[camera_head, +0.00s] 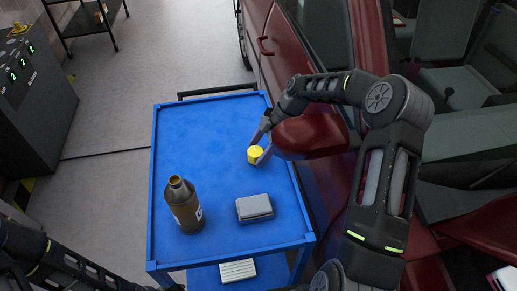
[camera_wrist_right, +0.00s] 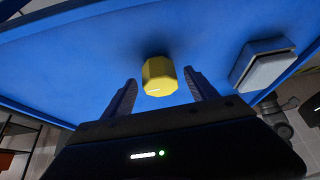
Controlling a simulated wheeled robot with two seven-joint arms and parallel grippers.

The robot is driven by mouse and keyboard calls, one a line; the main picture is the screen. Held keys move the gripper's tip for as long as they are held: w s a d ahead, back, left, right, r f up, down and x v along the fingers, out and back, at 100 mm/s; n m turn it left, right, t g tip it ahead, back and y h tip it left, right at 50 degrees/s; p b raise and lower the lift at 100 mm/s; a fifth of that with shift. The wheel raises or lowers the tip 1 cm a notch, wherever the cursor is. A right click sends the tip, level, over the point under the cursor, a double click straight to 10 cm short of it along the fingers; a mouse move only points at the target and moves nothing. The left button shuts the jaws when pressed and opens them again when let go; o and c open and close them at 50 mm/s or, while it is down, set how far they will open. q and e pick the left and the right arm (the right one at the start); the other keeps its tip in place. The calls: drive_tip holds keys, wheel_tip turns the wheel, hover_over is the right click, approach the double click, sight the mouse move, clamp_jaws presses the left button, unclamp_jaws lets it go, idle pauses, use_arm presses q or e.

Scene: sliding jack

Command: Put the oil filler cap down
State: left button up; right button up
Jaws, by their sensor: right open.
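The yellow oil filler cap (camera_head: 255,154) rests on the blue cart top (camera_head: 188,140), near its right edge. My right gripper (camera_head: 262,147) is at the cap. In the right wrist view the cap (camera_wrist_right: 159,76) lies between the two spread fingers of my right gripper (camera_wrist_right: 160,96), with a gap on each side. My left arm shows at the lower left of the head view; its fingers cannot be made out there.
A brown bottle (camera_head: 184,206) and a grey box (camera_head: 254,208) stand on the cart's near half. A red car (camera_head: 306,137) is close on the right. The cart's far left is clear. A dark cabinet (camera_head: 38,95) stands at the left.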

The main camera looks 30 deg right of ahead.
drive_tip(key=shift+d+r, duration=0.2)
drive_tip(key=shift+r, duration=0.15)
drive_tip(key=b+v, duration=0.2)
drive_tip(key=v, duration=0.9)
drive_tip(key=shift+r, duration=0.15)
